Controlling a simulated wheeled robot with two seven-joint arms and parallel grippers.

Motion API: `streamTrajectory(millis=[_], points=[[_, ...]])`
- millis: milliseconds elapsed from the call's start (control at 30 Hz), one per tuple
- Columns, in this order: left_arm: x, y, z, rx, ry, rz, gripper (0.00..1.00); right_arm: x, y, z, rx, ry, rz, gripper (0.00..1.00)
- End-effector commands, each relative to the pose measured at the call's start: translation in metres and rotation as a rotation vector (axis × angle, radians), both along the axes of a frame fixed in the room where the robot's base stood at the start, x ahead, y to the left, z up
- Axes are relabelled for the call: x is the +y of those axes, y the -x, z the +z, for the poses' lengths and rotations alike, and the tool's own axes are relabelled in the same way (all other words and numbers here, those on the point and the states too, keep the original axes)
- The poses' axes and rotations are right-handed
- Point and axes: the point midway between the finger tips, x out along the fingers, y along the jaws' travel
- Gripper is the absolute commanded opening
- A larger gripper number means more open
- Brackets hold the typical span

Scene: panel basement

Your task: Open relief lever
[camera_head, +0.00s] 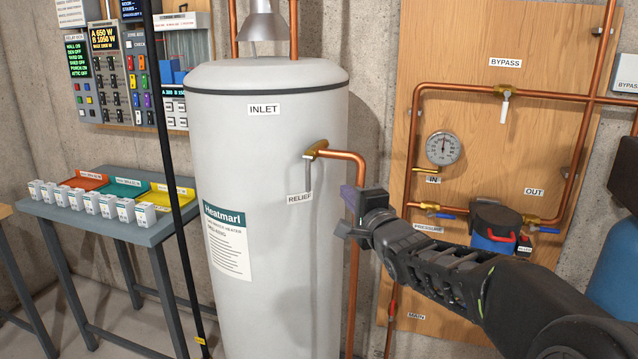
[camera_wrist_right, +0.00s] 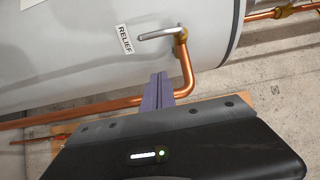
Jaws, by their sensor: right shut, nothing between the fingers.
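The relief lever (camera_head: 308,175) is a small grey metal handle on the brass relief valve (camera_head: 316,150), on the right side of the white water heater (camera_head: 235,170). It hangs down beside the RELIEF label (camera_head: 300,198). In the right wrist view the lever (camera_wrist_right: 157,34) lies close to the RELIEF label (camera_wrist_right: 124,38). My right gripper (camera_head: 347,215) is shut and empty, below and right of the lever and apart from it. Its purple fingers also show in the right wrist view (camera_wrist_right: 158,90), near the copper discharge pipe (camera_wrist_right: 186,70). My left gripper is not in view.
The copper discharge pipe (camera_head: 354,255) runs down from the valve, close to my right gripper. A wooden panel (camera_head: 470,110) with a gauge (camera_head: 443,147) and pipes is at the right. A table (camera_head: 140,225) with coloured trays stands at the left.

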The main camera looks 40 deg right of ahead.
Motion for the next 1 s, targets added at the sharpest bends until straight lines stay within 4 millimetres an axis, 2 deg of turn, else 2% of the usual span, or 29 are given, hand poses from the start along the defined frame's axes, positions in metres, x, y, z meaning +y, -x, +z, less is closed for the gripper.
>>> streamTrajectory(millis=[267,600,700,800,1000], points=[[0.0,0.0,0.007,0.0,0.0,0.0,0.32,-0.01,-0.031,0.0,0.002,-0.001,0.001,0.0],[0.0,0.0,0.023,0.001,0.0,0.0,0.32,-0.031,-0.096,0.001,0.001,-0.003,0.001,0.0],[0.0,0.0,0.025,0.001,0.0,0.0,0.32,-0.01,-0.092,0.002,-0.001,-0.002,0.004,0.0],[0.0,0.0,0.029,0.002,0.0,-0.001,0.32,0.001,-0.092,0.001,0.001,-0.001,0.002,0.0],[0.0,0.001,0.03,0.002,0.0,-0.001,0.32,0.01,-0.091,0.0,0.0,0.001,0.001,0.0]])
